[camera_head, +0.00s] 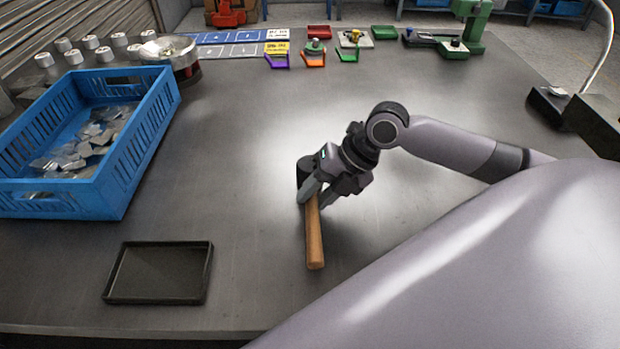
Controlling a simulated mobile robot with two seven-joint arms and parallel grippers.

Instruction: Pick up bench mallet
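The bench mallet (314,240) lies on the dark tabletop in the middle of the view. Its wooden handle points toward the front edge, and its dark head is at the far end, partly hidden by my gripper. My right gripper (318,194) is down at the mallet, with its fingers around the upper handle near the head. One finger shows left of the handle; the other is partly hidden behind the gripper body, so I cannot tell whether they press on it. My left gripper is not in view.
A blue crate (150,140) with metal pieces stands at the left. An empty black tray (207,272) lies at the front left. Small coloured bins (314,60) and a green press (472,22) stand at the back. The table between crate and mallet is clear.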

